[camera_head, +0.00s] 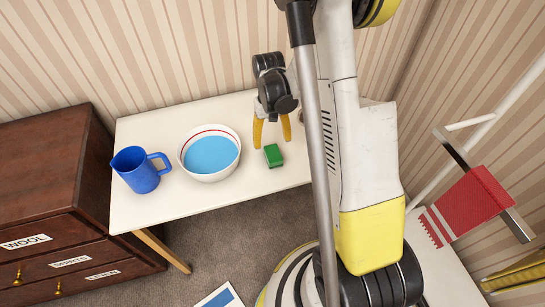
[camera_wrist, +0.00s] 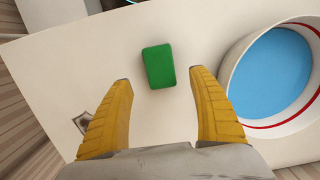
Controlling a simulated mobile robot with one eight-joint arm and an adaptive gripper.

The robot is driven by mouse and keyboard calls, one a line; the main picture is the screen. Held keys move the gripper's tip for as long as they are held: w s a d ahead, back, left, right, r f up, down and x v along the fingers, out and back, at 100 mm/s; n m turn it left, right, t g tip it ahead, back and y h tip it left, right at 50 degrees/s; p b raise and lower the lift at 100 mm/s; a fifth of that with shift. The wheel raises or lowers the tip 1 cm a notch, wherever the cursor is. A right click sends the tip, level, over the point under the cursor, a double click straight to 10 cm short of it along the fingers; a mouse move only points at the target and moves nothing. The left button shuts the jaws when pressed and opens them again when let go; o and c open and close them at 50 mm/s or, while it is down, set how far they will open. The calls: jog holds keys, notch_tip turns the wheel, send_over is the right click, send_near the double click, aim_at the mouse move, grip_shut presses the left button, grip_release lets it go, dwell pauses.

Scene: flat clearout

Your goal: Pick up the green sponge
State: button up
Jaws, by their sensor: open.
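The green sponge (camera_head: 273,155) is a small block lying on the white table, right of the bowl and near the table's front edge. In the wrist view the sponge (camera_wrist: 158,66) lies just beyond my fingertips, roughly centred between them. My gripper (camera_head: 272,143) has two yellow fingers, spread open and empty, pointing down above the table beside the sponge. In the wrist view my gripper (camera_wrist: 160,77) shows a wide gap between its fingers. The fingers do not appear to touch the sponge.
A white bowl with a red stripe (camera_head: 194,169) and blue inside stands left of the sponge. A blue jug (camera_head: 138,172) stands farther left on the white table (camera_head: 200,114). A dark drawer cabinet (camera_head: 45,170) stands left of the table. A red cloth (camera_head: 472,200) hangs at right.

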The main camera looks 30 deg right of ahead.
aim_at(273, 152)
jog(key=f+b, duration=0.1)
jog(key=f, duration=0.1)
jog(key=f+b, duration=0.1)
jog(key=f, duration=0.1)
jog(key=s+f+b, duration=0.1)
jog(key=f, duration=0.1)
jog(key=shift+s+a+f, duration=0.1)
jog(key=shift+a+f, duration=0.1)
jog(key=shift+r, duration=0.1)
jog(key=c, duration=1.3)
